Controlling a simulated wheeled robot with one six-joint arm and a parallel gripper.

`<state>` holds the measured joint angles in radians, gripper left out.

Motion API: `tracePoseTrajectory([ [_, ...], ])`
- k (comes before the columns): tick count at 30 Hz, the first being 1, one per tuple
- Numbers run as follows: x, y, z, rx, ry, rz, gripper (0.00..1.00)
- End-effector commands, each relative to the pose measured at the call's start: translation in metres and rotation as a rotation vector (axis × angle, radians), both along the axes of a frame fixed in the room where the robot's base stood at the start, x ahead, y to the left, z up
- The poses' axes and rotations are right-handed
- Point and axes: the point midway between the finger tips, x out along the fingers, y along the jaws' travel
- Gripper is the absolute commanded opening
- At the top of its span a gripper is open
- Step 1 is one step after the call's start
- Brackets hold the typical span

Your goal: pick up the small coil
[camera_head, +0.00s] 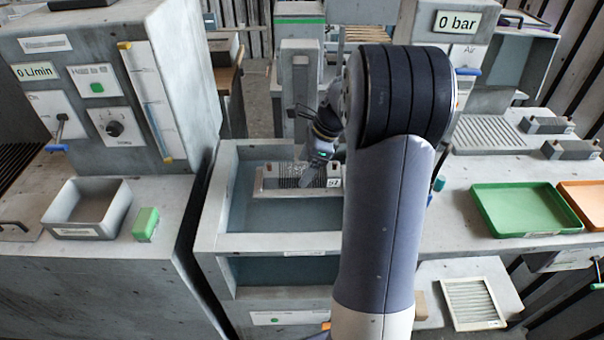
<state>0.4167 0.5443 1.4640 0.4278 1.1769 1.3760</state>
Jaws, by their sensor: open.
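A small finned coil (270,187) in a light frame lies in the back part of the open grey tank (225,205), above its blue-grey floor. A small white tag with dark characters is at its right end. My gripper (308,183) points down over the coil's right half and hides part of its fins. The jaws are open, small in this view, with nothing seen between them. I cannot tell whether the fingertips touch the coil. My arm hides the tank's right side.
At left, a grey unit marked 0 L/min (85,90) stands behind a metal bin (87,208) and a green block (146,223). At right, a green tray (526,209) and an orange tray (585,204) lie on the bench. The tank's front part looks empty.

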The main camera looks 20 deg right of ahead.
Motion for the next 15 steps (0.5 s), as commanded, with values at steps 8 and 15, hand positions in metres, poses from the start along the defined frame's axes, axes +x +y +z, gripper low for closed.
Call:
tracePoseTrajectory([
  [8,0.004,0.008,-0.022,-0.001,0.000,0.001,0.76],
  [15,0.004,0.008,-0.021,-0.001,-0.001,0.001,0.71],
])
